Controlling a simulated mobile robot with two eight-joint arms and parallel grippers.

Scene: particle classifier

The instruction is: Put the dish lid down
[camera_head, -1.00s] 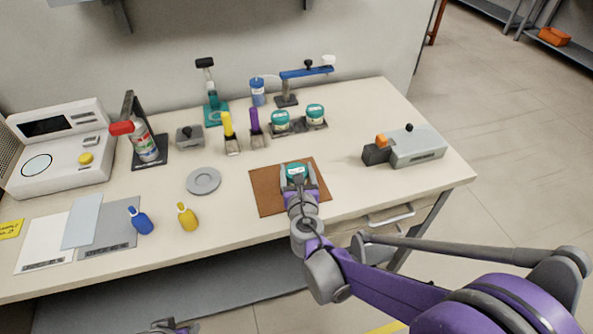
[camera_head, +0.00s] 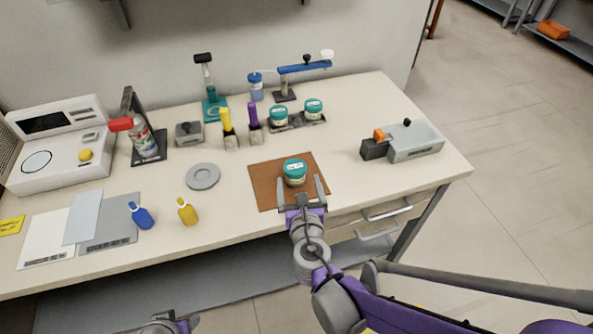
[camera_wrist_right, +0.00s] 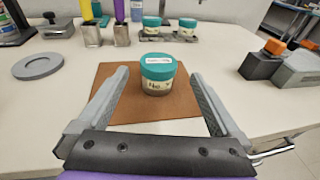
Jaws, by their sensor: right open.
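A jar with a teal lid and pale label (camera_head: 295,174) stands upright on the brown mat (camera_head: 265,190); the lid sits on it. It also shows in the wrist view (camera_wrist_right: 157,75). My right gripper (camera_head: 301,181) is open and empty, low over the mat at the jar's near side. Its fingers point at the jar, with a gap on each side in the wrist view. A grey round disc (camera_head: 203,177), perhaps a dish or its lid, lies flat on the table left of the mat. My left gripper (camera_head: 172,326) barely shows at the bottom edge; its fingers are unclear.
Two similar teal-lidded jars (camera_head: 279,116) stand in a rack behind. A grey device (camera_head: 415,142) is at right. Bare table lies between mat and device. Drawer handles (camera_head: 387,212) are below the front edge.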

